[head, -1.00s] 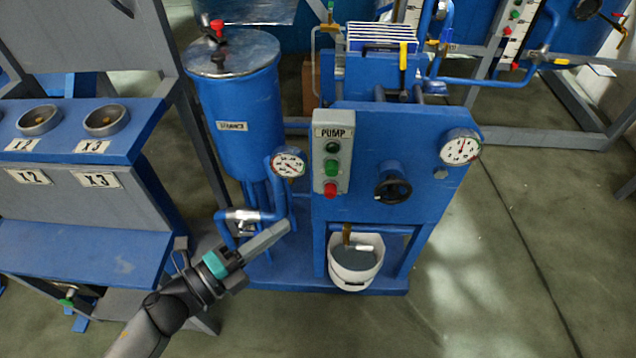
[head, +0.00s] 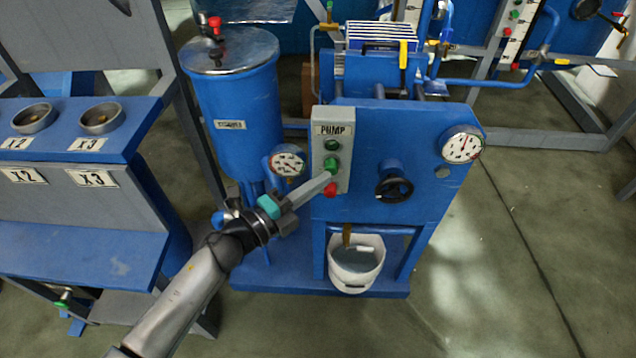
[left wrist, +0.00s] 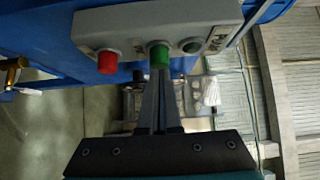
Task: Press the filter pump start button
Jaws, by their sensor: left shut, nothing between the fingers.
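The grey PUMP control box (head: 338,128) is on the front of the blue pump unit. It has a dark green light or button (head: 332,145) at the top, a green button (head: 331,164) in the middle and a red button (head: 330,189) below. My left gripper (head: 326,178) is shut and empty, with its fingertips at the green button. In the left wrist view the closed fingers (left wrist: 158,85) point at the green button (left wrist: 158,55), with the red button (left wrist: 106,62) to the left. I cannot tell if the button is pushed in. My right gripper is out of view.
A black handwheel (head: 394,186) and a pressure gauge (head: 462,145) are on the panel to the right. Another gauge (head: 287,160) is close to the left fingers. A white bucket (head: 356,265) stands below. A blue tank (head: 238,115) stands behind left.

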